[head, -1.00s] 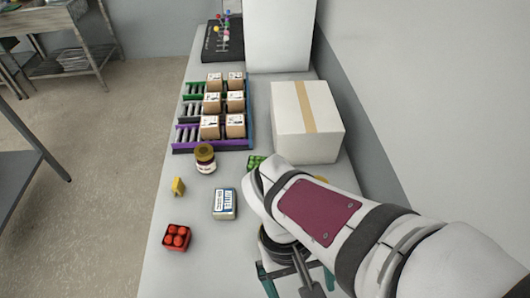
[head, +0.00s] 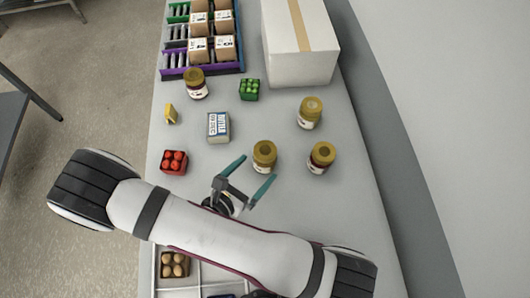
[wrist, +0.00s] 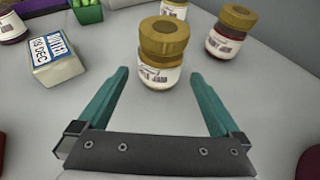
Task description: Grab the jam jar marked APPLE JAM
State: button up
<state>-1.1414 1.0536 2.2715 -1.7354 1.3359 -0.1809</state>
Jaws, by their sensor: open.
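Several jam jars with gold lids and white labels stand on the table. One jar (head: 265,156) is just ahead of my gripper (head: 246,179); it also shows in the wrist view (wrist: 160,60), centred beyond the fingertips. Another jar (head: 321,157) stands to its right, one (head: 309,113) farther back right, and one (head: 196,83) at the back left near the racks. The label writing is too small to read, so I cannot tell which is APPLE JAM. My gripper is open and empty, its two teal fingers spread and apart from the nearest jar.
A large white box (head: 300,45) and racks of small boxes are behind. An egg compartment (head: 174,264) is at the front.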

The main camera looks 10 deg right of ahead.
jog(key=x, duration=0.5)
jog(key=shift+w+d, duration=0.1)
jog(key=shift+d, duration=0.05)
grip_shut()
